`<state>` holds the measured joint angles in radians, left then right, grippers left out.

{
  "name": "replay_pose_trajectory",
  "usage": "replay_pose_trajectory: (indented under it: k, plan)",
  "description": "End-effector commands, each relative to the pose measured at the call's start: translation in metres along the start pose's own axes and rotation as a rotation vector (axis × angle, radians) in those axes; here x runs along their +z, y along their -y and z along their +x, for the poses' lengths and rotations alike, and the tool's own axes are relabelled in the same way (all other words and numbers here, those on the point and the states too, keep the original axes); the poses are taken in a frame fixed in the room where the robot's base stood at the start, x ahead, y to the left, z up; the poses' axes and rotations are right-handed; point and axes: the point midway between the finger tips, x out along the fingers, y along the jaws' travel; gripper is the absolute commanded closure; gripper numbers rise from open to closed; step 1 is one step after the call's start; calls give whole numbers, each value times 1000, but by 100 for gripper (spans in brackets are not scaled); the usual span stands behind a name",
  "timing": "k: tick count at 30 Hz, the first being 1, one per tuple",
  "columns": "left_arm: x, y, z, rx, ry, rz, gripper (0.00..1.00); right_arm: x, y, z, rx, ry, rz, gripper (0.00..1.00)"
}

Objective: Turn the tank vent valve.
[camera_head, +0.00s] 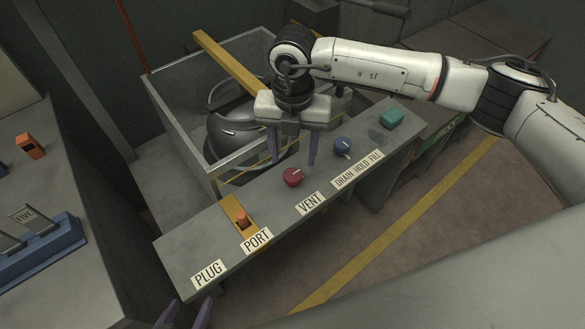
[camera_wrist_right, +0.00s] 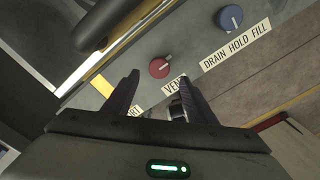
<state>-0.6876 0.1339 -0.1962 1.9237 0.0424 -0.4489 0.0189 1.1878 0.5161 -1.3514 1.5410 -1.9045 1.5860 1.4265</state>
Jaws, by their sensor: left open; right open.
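The vent valve is a red round knob (camera_head: 292,177) with a pale pointer, on the grey bench top behind the VENT label (camera_head: 310,203). In the right wrist view the red knob (camera_wrist_right: 159,68) shows just beyond the fingertips, its pointer towards the upper right. My right gripper (camera_head: 292,160) is open above and just behind the red knob, its fingers pointing down. It also shows in the right wrist view (camera_wrist_right: 160,84), with nothing between its fingers. My left gripper (camera_head: 184,316) is open at the bottom edge, only its fingertips in view, in front of the PLUG label (camera_head: 208,274).
A blue knob (camera_head: 342,146) stands right of the red one, by the DRAIN HOLD FILL label (camera_head: 358,169). An orange plug (camera_head: 242,220) stands at the PORT label (camera_head: 256,240). A walled tank (camera_head: 180,125) holding a dark round vessel (camera_head: 228,135) lies behind the bench.

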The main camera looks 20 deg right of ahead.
Motion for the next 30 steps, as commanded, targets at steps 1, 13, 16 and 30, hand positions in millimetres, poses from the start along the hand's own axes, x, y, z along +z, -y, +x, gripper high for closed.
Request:
replay_pose_trajectory:
  k: [1,13,16,30]
  plan:
    - [0,0,-1,-1,0,0,48,-1,0,10,-2,-3,0,49]
    - [-1,2,-2,-4,1,-2,48,-1,-1,65,3,-2,-3,49]
    - [-1,2,-2,-4,0,-2,48,-1,-2,68,5,-1,-4,49]
    - [-1,2,-1,-4,0,-1,48,-1,-2,68,5,-2,-4,88]
